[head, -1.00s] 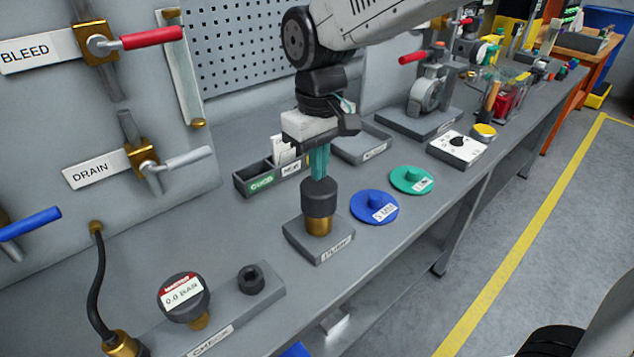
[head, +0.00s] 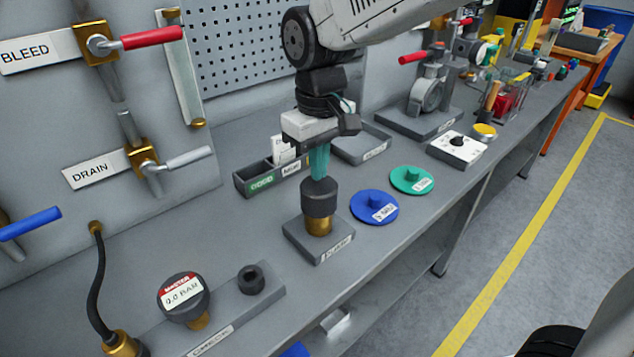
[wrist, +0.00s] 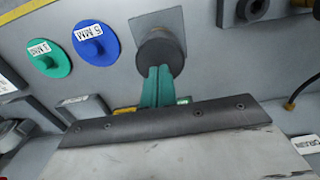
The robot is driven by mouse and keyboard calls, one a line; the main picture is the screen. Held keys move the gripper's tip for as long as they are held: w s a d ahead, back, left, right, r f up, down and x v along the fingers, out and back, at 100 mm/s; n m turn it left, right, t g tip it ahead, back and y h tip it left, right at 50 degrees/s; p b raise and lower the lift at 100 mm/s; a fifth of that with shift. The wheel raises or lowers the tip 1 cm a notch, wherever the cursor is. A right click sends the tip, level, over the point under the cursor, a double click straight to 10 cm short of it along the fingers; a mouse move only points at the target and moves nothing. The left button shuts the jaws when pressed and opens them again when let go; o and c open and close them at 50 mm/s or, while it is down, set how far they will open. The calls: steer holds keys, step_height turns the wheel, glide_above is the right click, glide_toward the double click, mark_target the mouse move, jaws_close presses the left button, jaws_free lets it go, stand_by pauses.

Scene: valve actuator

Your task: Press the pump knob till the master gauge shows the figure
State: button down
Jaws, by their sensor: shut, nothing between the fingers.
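The pump knob (head: 319,198) is a dark round cap on a brass stem, upright on a grey block labelled as the pump (head: 318,245). My gripper (head: 319,178) points down over it, with its green fingers shut and empty. The fingertips appear to touch the top of the knob. In the wrist view the fingers (wrist: 159,72) meet the knob (wrist: 160,50) and cover part of it. The master gauge (head: 184,299) has a red-topped white face at lower left. Its figure seems to read 4.0 BAR, but the first digit is blurred.
A blue disc (head: 374,206) and a green disc (head: 412,180) lie right of the pump. A dark socket (head: 251,279) sits on the gauge's base. Valve handles and a hose are at left.

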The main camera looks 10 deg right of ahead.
mark_target(319, 184)
steer(key=shift+f, duration=0.15)
steer(key=shift+f, duration=3.15)
steer(key=shift+r, duration=3.3)
steer(key=shift+f, duration=0.15)
steer(key=shift+f, duration=1.3)
steer(key=shift+r, duration=1.45)
